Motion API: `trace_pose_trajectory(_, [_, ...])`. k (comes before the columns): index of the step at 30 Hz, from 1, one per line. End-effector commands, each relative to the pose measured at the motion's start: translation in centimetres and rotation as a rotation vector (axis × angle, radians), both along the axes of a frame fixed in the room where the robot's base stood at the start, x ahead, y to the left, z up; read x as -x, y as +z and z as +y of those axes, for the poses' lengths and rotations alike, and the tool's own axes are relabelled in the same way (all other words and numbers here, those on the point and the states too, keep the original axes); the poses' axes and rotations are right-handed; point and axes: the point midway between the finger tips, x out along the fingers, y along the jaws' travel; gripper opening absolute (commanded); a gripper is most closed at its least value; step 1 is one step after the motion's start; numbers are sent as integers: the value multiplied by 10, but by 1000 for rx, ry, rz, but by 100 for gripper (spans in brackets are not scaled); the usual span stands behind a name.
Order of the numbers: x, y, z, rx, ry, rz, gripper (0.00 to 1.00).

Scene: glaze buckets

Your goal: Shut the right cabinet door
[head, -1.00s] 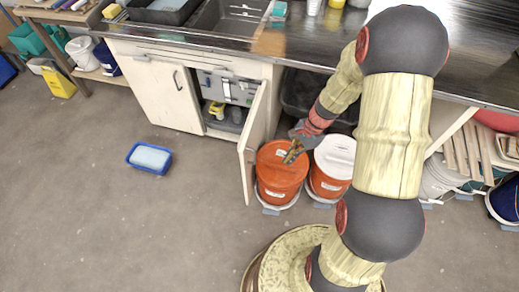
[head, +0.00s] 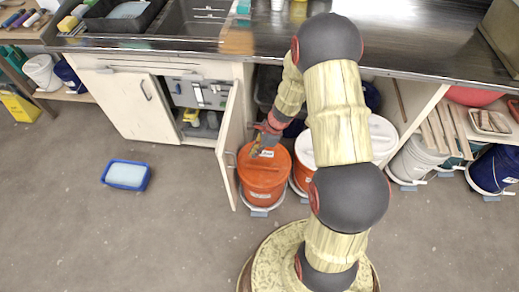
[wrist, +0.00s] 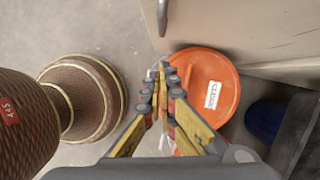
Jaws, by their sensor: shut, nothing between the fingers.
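The right cabinet door (head: 230,145) is a pale panel standing open, swung out from the cabinet under the counter. Its handle shows at the top of the wrist view (wrist: 163,15), with the pale panel (wrist: 250,30) beside it. My gripper (head: 257,152) is to the right of the door, above the orange bucket (head: 265,180). In the wrist view my fingertips (wrist: 165,72) are together and empty, over the left edge of the orange lid (wrist: 205,85). I cannot tell whether they touch anything. The left cabinet door (head: 125,103) is closed.
Grey cases (head: 205,92) and a yellow item sit inside the open cabinet. White-lidded buckets stand right of the orange one, partly behind my arm. A blue tub (head: 126,175) lies on the floor at left. The floor in front of the door is clear.

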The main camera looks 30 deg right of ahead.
Motion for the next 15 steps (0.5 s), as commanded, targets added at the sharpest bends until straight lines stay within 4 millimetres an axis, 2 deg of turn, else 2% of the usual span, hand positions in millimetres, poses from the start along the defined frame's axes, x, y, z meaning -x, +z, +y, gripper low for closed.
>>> trace_pose_trajectory(1, [0, -14, 4, 0, 2, 3, 0])
trace_pose_trajectory(2, [-1, -19, 6, 0, 2, 3, 0])
trace_pose_trajectory(9, [-15, -15, 34, 0, 3, -1, 0])
trace_pose_trajectory(15, [-18, -14, 42, 0, 1, 0, 0])
